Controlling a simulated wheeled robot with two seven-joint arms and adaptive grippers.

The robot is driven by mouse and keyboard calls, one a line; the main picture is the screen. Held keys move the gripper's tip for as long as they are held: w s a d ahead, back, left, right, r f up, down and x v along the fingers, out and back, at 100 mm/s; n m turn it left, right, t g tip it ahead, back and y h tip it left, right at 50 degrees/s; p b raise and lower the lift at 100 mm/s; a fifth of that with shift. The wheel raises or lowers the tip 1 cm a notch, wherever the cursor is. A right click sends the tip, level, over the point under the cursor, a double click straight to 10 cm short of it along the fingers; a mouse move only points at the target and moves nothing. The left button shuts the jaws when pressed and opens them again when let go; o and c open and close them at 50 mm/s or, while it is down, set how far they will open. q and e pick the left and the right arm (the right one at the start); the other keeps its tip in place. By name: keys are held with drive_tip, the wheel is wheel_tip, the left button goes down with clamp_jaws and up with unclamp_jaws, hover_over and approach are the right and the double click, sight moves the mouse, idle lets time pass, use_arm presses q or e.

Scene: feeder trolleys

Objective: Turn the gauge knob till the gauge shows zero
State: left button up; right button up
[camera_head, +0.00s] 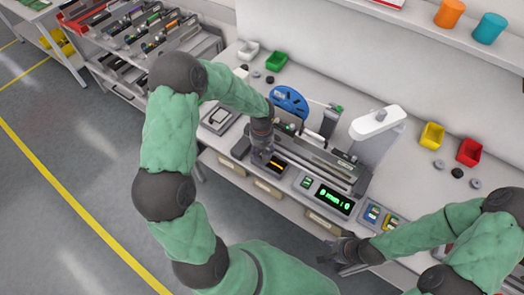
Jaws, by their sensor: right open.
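The gauge display (335,200) is a black panel with green characters at the front of the grey bench device (318,163). A "0" seems to show at its left and right ends, but the characters are too small to read surely. I cannot make out the gauge knob. My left gripper (262,157) points down at the left end of the device, beside an orange-lit slot (269,187). Its fingers are too small and dark to tell open from shut. My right gripper (343,262) is open and empty at the bench's front edge, below the display.
A blue reel (290,101) stands behind my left gripper. A white lamp-like head (376,122) rises behind the device. Green (276,61), yellow (432,135) and red (469,152) bins sit on the bench (408,172).

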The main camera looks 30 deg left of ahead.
use_arm(q)
drive_tip(key=shift+f, duration=0.25)
clamp_jaws()
